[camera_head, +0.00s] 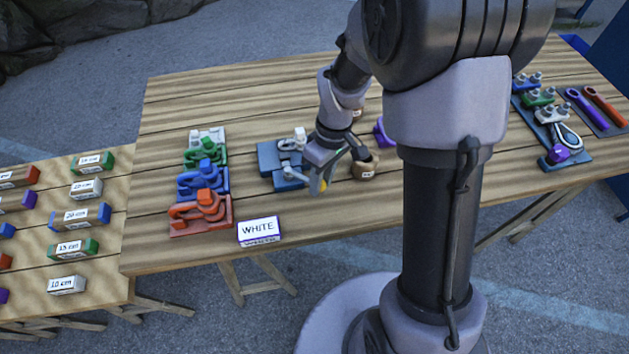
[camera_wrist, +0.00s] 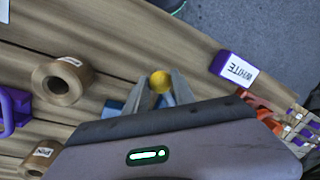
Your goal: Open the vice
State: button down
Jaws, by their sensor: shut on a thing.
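The vice (camera_head: 270,160) is a blue-grey block on the main table, with a pale part on top; my gripper and wrist hide its right side. A blue piece of it (camera_wrist: 113,107) shows beside my fingers in the wrist view. A round yellow knob (camera_wrist: 160,82) sits between my fingertips, and a bit of it shows in the head view (camera_head: 323,186). My gripper (camera_head: 317,183) is shut on this yellow knob at the vice's right front. Its two grey fingers (camera_wrist: 161,85) stand on either side of the knob. The knob's link to the vice is hidden.
A WHITE sign (camera_head: 259,229) stands at the front edge. Orange (camera_head: 200,212), blue, green and white clamp-like pieces stand left of the vice. A brown roll (camera_head: 365,168) and a purple piece (camera_head: 383,133) lie close right of my gripper. The table's far left is bare.

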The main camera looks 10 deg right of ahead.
jog(key=w+n+p, duration=0.1)
jog(key=w+d+n+p, duration=0.1)
jog(key=n, duration=0.1)
jog(key=w+n+p, duration=0.1)
jog(key=shift+w+d+r+n+g+h+p, duration=0.1)
jog(key=shift+d+r+n+g+h+p, duration=0.1)
jog(key=shift+d+n+g+h+p, duration=0.15)
jog(key=shift+w+d+f+n+h+p, duration=0.1)
jog(key=shift+w+d+n+h+p, duration=0.1)
jog(key=shift+w+n+p, duration=0.7)
jog(key=shift+w+d+f+n+h+p, duration=0.1)
jog(key=shift+w+n+h+p, duration=0.05)
jog(key=shift+w+n+p, duration=0.65)
jog(key=shift+s+n, duration=0.15)
jog(key=shift+n, duration=0.1)
jog(key=c, duration=1.1)
grip_release()
jog(key=shift+o, duration=0.2)
jog(key=shift+r, duration=0.1)
jog(key=w+r+p, duration=0.3)
jog(key=r+p, duration=0.1)
jog(key=r, duration=1.3)
jog(key=shift+d+p, duration=0.35)
jog(key=shift+p, duration=0.05)
jog(key=shift+w, duration=0.1)
